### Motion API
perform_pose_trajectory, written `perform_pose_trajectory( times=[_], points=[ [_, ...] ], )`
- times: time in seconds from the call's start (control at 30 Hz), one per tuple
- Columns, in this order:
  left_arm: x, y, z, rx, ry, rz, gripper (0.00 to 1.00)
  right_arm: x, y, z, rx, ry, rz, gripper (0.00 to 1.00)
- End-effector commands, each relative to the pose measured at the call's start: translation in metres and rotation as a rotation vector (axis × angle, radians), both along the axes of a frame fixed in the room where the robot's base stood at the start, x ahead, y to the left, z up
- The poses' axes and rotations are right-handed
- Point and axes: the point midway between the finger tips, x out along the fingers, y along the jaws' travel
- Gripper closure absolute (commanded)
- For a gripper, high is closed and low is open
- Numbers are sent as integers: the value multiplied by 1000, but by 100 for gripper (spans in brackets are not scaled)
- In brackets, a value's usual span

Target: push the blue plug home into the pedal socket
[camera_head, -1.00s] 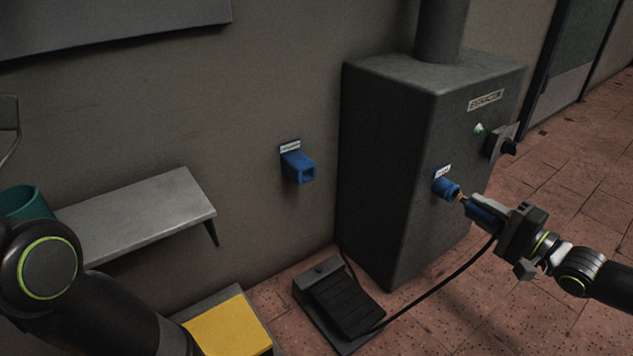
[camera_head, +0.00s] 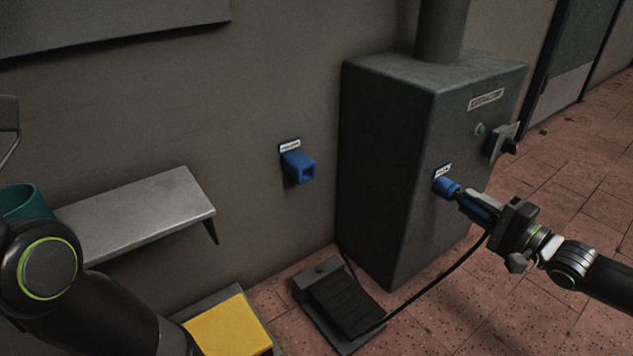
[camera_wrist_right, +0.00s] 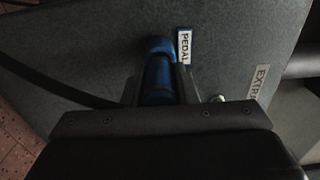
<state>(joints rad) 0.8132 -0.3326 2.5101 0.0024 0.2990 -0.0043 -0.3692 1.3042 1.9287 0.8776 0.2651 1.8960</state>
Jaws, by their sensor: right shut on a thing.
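The blue pedal socket (camera_head: 446,187) sits on the front face of the dark grey machine, under a small white label. It also shows in the right wrist view (camera_wrist_right: 160,45), beside the label reading PEDAL. My right gripper (camera_head: 468,203) is shut on the blue plug (camera_head: 480,208), which points at the socket. In the right wrist view the plug (camera_wrist_right: 158,78) lies between the fingers, in line with the socket and close against it; I cannot tell how deep it sits. A black cable runs from the plug down to the foot pedal. My left gripper is not in view; only my left arm shows.
The machine (camera_head: 390,170) stands against the wall, with a dark knob (camera_head: 505,143) right of the socket. Another blue socket (camera_head: 299,166) is on the wall. The foot pedal (camera_head: 340,303) and a yellow-topped block (camera_head: 228,326) are on the floor. A grey shelf (camera_head: 135,215) is at left.

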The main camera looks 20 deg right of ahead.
Motion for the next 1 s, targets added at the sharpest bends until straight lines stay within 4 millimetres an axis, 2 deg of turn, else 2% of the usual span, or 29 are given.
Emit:
perform_pose_trajectory(
  times=[0.67, 0.7, 0.87, 1.0],
  points=[
    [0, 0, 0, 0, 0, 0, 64, 13, 5, 0, 0, -1, 3, 100],
    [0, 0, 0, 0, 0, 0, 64, 12, 5, 0, 0, 0, 3, 68],
    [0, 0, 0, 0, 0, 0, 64, 12, 5, 0, 0, 1, 4, 48],
    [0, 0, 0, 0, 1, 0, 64, 12, 5, 0, 0, 1, 3, 48]
  ],
)
